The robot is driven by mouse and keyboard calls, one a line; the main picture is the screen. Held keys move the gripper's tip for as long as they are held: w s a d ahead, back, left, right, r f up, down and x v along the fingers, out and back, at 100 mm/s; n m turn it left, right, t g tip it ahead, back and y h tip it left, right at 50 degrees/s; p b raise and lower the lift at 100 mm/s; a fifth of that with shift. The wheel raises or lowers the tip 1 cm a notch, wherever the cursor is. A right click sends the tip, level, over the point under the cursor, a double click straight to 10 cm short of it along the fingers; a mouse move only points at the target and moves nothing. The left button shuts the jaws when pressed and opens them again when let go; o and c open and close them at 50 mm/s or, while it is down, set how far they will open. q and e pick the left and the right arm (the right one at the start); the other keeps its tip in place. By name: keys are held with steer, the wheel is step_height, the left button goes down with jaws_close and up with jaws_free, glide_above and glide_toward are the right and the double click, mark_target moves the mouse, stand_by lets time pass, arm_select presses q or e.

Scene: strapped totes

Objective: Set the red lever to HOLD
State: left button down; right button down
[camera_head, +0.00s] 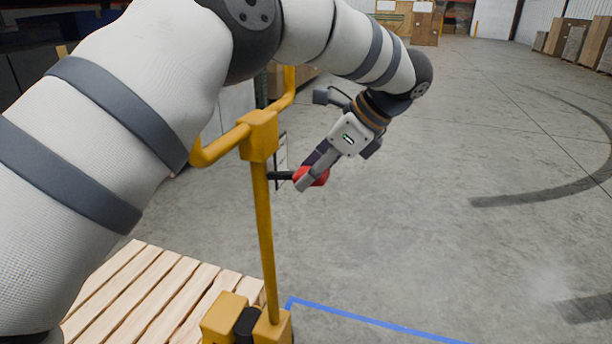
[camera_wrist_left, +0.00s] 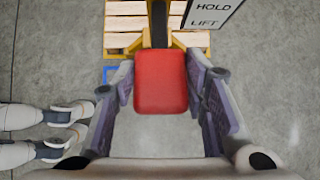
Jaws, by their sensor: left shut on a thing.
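The red lever (camera_head: 318,177) has a red knob on a dark arm that sticks out to the right from a yellow upright handle post (camera_head: 263,230). My left gripper (camera_head: 308,180) is shut on the red knob, one finger on each side. In the left wrist view the red knob (camera_wrist_left: 160,82) sits between the two fingers. A plate (camera_wrist_left: 212,12) with the words HOLD and LIFT shows beyond the knob to the right, HOLD above LIFT. I cannot tell which word the lever stands at. My right gripper is not seen.
A wooden pallet (camera_head: 150,290) lies at the lower left beside the yellow base (camera_head: 226,318). A blue floor line (camera_head: 380,322) runs to the right of the base. The grey concrete floor on the right is clear. Boxes (camera_head: 590,45) stand far back at the right.

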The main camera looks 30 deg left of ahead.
arm_select(q)
steer(key=shift+w+d+f+g+y, duration=0.1)
steer(key=shift+f+g+y, duration=0.1)
steer(key=shift+f+y, duration=0.3)
steer(key=shift+w+d+f+g+y, duration=0.1)
steer(key=shift+f+g+y, duration=0.1)
steer(key=shift+f+y, duration=0.25)
steer(key=shift+s+r, duration=0.15)
steer(key=shift+r, duration=0.05)
steer(key=c, duration=1)
jaws_free()
steer(key=shift+o, duration=0.2)
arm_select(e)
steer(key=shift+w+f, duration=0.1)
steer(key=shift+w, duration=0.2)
arm_select(q)
steer(key=v, duration=0.7)
steer(key=shift+d+r, duration=0.15)
